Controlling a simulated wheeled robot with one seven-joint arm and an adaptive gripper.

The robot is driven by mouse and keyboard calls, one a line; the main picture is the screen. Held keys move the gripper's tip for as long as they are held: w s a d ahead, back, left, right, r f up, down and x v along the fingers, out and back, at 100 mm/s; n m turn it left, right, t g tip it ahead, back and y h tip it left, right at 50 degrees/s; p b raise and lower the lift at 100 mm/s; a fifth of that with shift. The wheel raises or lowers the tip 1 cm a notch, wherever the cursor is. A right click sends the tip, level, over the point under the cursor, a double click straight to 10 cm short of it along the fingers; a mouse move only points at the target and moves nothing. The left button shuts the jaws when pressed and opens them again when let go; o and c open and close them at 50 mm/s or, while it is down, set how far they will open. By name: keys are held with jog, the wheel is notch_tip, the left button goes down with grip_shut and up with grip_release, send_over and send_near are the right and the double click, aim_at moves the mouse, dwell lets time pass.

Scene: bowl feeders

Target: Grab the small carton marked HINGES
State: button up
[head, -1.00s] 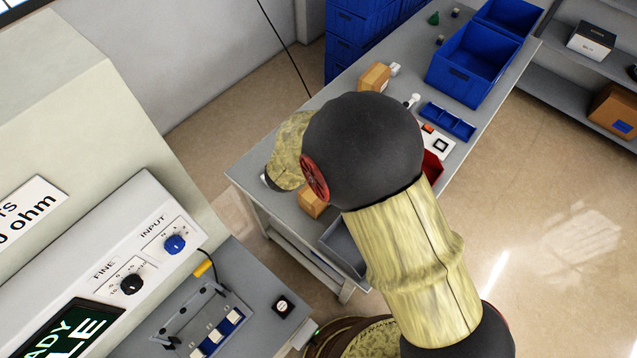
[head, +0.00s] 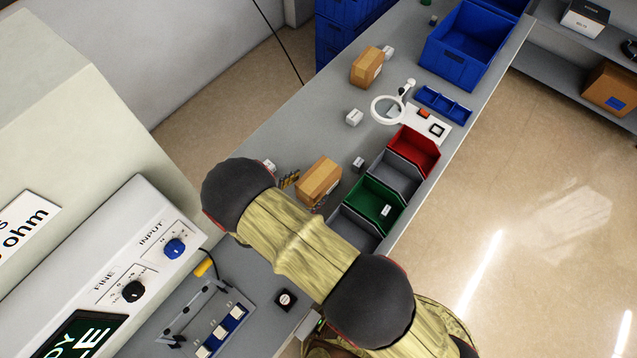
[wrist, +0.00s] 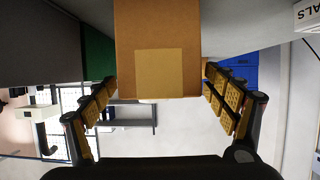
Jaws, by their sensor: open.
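A brown carton (head: 319,181) stands on the grey bench just beyond my forearm. In the wrist view a brown carton (wrist: 158,25) with a plain tan label patch lies ahead between my spread fingers, with gaps at both sides. My gripper (wrist: 160,82) is open and empty. In the head view its yellow fingers show partly beside the nearer carton, and the rest is hidden by my arm. A second brown carton (head: 367,68) stands farther back, with a pale label. I cannot read HINGES on any carton.
Small white boxes (head: 354,117) stand about the bench. A ring magnifier (head: 388,109), a red bin (head: 415,149), a green bin (head: 374,203) and a large blue crate (head: 466,48) line the right side. A white box (wrist: 307,15) with partial lettering shows in the wrist view.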

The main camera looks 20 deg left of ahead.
aim_at(319, 180)
jog(key=x, duration=0.5)
jog(key=shift+w+r, duration=0.1)
jog(key=shift+r, duration=0.05)
jog(key=c, duration=1.5)
